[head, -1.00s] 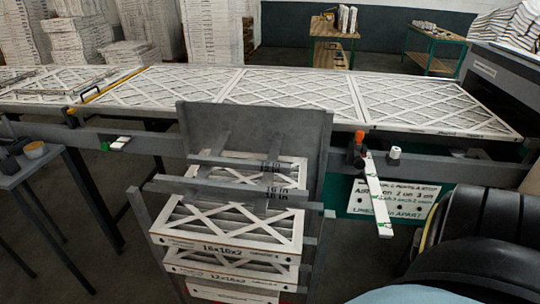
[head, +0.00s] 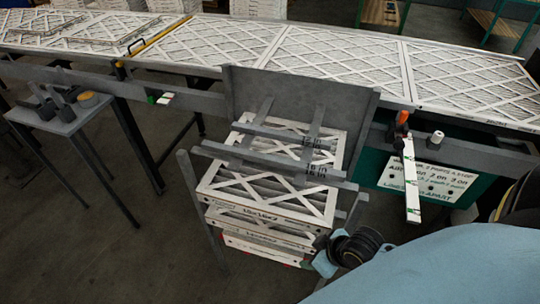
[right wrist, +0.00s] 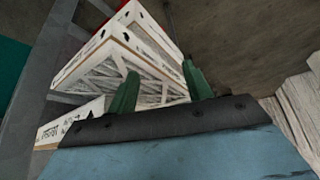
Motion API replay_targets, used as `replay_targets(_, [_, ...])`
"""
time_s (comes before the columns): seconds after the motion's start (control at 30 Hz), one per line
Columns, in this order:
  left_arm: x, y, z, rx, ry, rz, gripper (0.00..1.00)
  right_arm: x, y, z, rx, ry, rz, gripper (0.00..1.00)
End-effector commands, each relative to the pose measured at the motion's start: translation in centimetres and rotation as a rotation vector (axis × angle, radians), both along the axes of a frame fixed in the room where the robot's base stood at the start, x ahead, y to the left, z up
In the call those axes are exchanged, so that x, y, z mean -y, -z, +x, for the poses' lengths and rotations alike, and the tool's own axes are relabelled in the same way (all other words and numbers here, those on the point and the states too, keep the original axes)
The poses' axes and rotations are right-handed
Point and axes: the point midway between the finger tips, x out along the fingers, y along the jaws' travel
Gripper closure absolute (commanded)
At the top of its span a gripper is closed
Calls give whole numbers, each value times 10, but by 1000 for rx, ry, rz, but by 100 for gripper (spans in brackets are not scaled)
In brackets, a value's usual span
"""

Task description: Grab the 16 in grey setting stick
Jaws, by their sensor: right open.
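Grey bars cross the top of the filter rack in the head view. Two slim grey sticks slope across the upper filter, a left one (head: 260,113) and a right one (head: 316,122). Dark digits, some like 16 and 15, show around the right one; I cannot tell which stick is the 16 in one. My right gripper (head: 342,250) is low beside the rack's right side, its fingers not clear there. In the right wrist view its green fingers (right wrist: 160,90) are apart and empty, with boxed filters (right wrist: 115,65) beyond them. My left gripper is out of view.
The grey rack back (head: 300,95) stands against the long table of filters (head: 340,65). A white strip (head: 411,180) hangs at the right by an orange-topped clamp (head: 402,118). A small side table (head: 62,118) stands left. Open floor lies left of the rack.

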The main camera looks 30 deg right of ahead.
Motion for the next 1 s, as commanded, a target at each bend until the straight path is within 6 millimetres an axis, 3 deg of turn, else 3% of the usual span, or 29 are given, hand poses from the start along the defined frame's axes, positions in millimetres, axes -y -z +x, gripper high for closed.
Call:
replay_targets(0.03, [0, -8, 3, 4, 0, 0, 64, -2, -28, 3, 28, -33, 9, 50])
replay_targets(0.2, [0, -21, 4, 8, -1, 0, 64, -12, -108, 12, 134, -174, 71, 50])
replay_targets(0.3, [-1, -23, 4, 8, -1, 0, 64, -9, -131, 19, 200, -235, 117, 50])
replay_targets(0.73, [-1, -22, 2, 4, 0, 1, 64, 61, -206, 94, 520, -222, 241, 50])
replay_targets(1.0, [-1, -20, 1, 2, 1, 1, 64, 71, -219, 114, 580, -193, 247, 50])
